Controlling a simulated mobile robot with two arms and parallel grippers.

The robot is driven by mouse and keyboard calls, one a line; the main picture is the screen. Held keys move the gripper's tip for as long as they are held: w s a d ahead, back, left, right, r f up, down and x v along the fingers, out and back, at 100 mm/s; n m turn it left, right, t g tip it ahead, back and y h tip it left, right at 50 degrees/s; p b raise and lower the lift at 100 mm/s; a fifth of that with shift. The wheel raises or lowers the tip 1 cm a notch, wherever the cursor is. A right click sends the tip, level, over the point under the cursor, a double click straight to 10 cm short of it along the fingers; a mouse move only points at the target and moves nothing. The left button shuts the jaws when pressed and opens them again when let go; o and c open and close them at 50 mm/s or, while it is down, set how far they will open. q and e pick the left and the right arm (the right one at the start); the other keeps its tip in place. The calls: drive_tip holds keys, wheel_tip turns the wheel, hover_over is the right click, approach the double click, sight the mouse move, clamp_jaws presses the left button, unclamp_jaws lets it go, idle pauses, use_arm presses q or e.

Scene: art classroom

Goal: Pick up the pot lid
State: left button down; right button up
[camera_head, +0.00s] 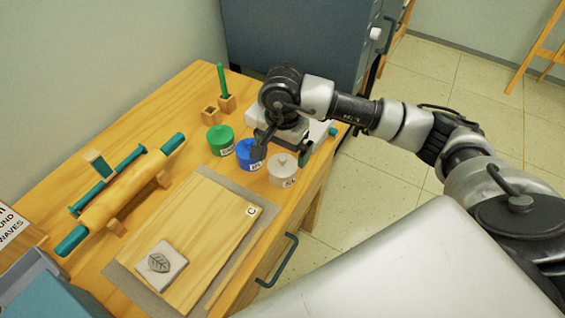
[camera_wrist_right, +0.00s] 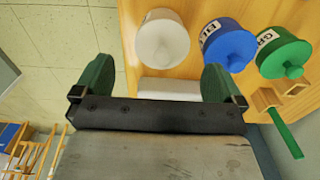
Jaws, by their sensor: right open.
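Three small lidded pots stand in a row on the wooden table: a green one (camera_head: 220,141), a blue one (camera_head: 244,158) and a white one (camera_head: 281,174). Each lid has a round knob on top. In the right wrist view the white pot (camera_wrist_right: 162,42) lies ahead between the fingers, with the blue pot (camera_wrist_right: 227,45) and green pot (camera_wrist_right: 284,54) to its right. My right gripper (camera_head: 283,152) is open and empty, above and just behind the blue and white pots. It partly hides the blue pot in the head view. My left gripper is out of view.
A wooden board (camera_head: 205,232) with a leaf-marked tile (camera_head: 161,263) lies in front of the pots. A rolling pin (camera_head: 120,195) rests at the left. Small wooden holders (camera_head: 227,104), one with a green tool, stand behind. A dark cabinet (camera_head: 300,40) is beyond the table.

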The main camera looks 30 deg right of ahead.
sight(282, 157)
drive_tip(key=f, duration=0.5)
drive_tip(key=shift+w+d+p, duration=0.1)
drive_tip(key=shift+w+p, duration=0.1)
drive_tip(key=shift+p, duration=0.2)
drive_tip(key=shift+r, duration=0.1)
drive_tip(key=c, duration=0.9)
